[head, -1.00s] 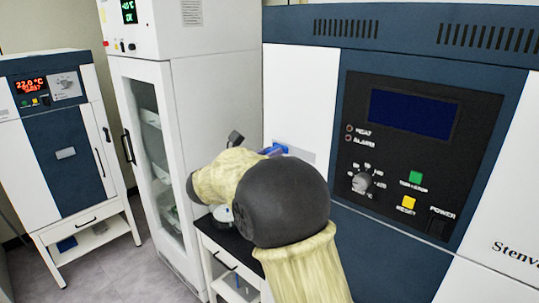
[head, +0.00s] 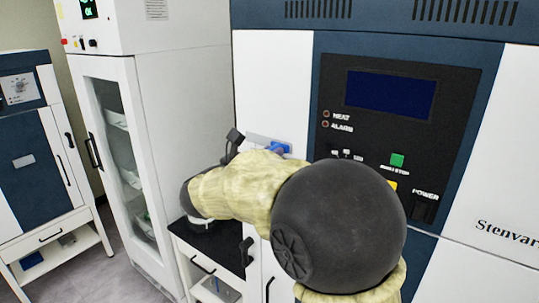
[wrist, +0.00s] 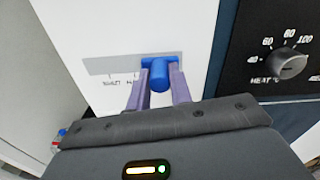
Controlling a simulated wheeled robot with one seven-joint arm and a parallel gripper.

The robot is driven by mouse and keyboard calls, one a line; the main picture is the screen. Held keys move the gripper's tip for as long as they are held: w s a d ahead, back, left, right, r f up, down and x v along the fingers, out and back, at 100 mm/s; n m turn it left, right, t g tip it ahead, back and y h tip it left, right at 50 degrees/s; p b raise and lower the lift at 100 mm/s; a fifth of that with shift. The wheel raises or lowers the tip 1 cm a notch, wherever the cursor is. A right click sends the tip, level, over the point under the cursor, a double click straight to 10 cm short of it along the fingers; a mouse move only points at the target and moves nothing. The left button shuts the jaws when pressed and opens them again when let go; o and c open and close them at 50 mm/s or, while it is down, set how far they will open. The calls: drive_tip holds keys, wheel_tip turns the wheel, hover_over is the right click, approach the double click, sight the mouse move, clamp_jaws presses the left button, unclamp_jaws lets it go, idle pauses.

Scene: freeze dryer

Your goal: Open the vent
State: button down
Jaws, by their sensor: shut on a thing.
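The vent handle is a blue knob (wrist: 159,75) on a grey label plate (wrist: 112,66) on the white side panel of the freeze dryer. In the wrist view my gripper (wrist: 159,88) has its two purple fingers on either side of the blue knob, shut on it. In the head view the blue knob (head: 279,149) shows just above my arm, and my arm hides most of the gripper. The lettering on the plate is too blurred to read fully.
The dark control panel (head: 395,125) with a dial, buttons and screen is right of the knob. A tall white cabinet (head: 190,110) stands to the left. A low black-topped table (head: 210,240) stands below my arm.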

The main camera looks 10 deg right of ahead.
drive_tip(key=shift+d, duration=0.1)
drive_tip(key=c, duration=1.3)
unclamp_jaws()
drive_tip(key=shift+s, duration=0.15)
drive_tip(key=shift+o, duration=0.2)
drive_tip(key=b+v, duration=0.5)
drive_tip(key=v, duration=1.2)
